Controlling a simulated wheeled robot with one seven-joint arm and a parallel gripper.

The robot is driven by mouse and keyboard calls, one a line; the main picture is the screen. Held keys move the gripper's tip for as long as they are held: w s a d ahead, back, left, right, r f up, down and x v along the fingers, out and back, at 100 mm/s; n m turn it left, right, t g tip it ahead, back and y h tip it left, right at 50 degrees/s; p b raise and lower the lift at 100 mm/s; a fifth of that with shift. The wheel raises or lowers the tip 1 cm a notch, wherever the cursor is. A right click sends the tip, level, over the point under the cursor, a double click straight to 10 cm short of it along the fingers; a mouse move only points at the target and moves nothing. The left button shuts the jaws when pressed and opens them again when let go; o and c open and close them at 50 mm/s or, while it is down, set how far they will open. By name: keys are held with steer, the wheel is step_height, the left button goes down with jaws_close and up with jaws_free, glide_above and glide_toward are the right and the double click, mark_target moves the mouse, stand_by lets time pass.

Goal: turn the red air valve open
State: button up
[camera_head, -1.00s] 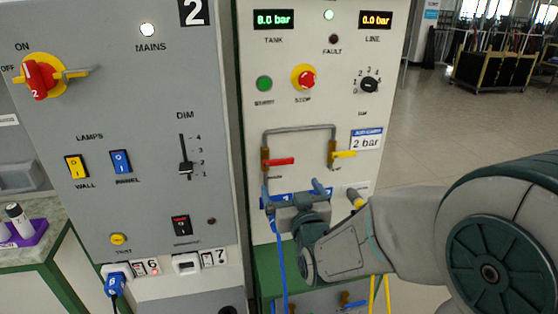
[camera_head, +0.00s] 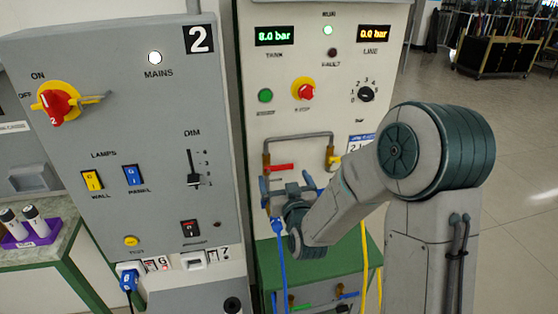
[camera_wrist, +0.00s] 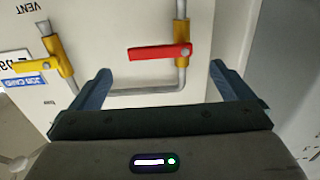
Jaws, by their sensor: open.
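The red air valve handle (camera_head: 281,167) sits level on the left leg of the grey pipe on the pale panel. In the wrist view the red handle (camera_wrist: 160,51) lies across the pipe, attached at its brass body. My gripper (camera_head: 290,188) is just below the red handle in the head view, its blue fingers apart. In the wrist view my gripper (camera_wrist: 160,82) is open and empty, with the red handle beyond and between the fingertips, apart from both. The arm hides part of the panel's lower right.
The yellow valve handle (camera_head: 333,160) is on the pipe's right leg, partly behind my arm; its yellow body (camera_wrist: 57,55) shows in the wrist view. The grey pipe (camera_head: 300,136) bridges both valves. A blue hose (camera_head: 282,265) hangs below. The TANK display (camera_head: 274,36) reads 8.0 bar and LINE 0.0 bar.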

mark_target(280, 167)
steer(key=p+x, duration=0.2)
steer(key=x, duration=0.5)
steer(key=shift+s, duration=0.1)
steer(key=c, duration=1.4)
